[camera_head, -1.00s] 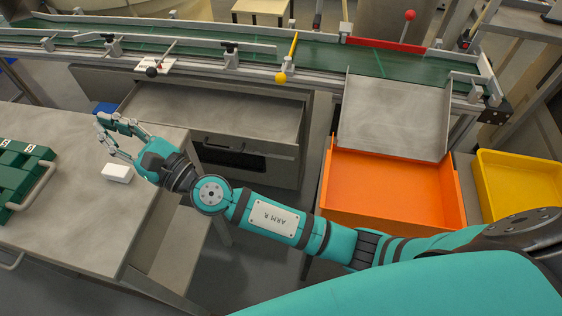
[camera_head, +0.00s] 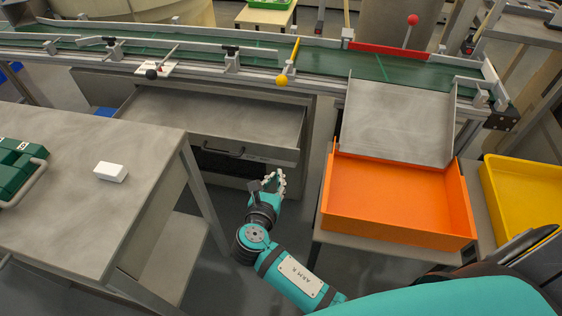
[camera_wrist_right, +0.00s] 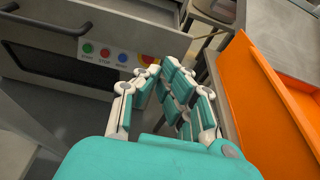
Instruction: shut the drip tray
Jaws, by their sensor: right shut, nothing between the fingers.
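The drip tray (camera_head: 222,108) is a wide, shallow grey metal drawer under the conveyor, pulled out toward me. Its front has a dark bar handle (camera_head: 222,149); this handle also shows at the upper left of the right wrist view (camera_wrist_right: 45,22). My right gripper (camera_head: 273,178) is shut and empty. It is below and in front of the tray front, near its right end, apart from the handle. In the right wrist view its fingers (camera_wrist_right: 160,72) point toward the cabinet. My left gripper is not in view.
An orange bin (camera_head: 400,200) stands close to the right of my right gripper, below a grey chute (camera_head: 396,122). A grey table (camera_head: 90,215) with a white block (camera_head: 111,171) and a green case (camera_head: 18,170) is at the left. A yellow bin (camera_head: 525,200) is at the far right.

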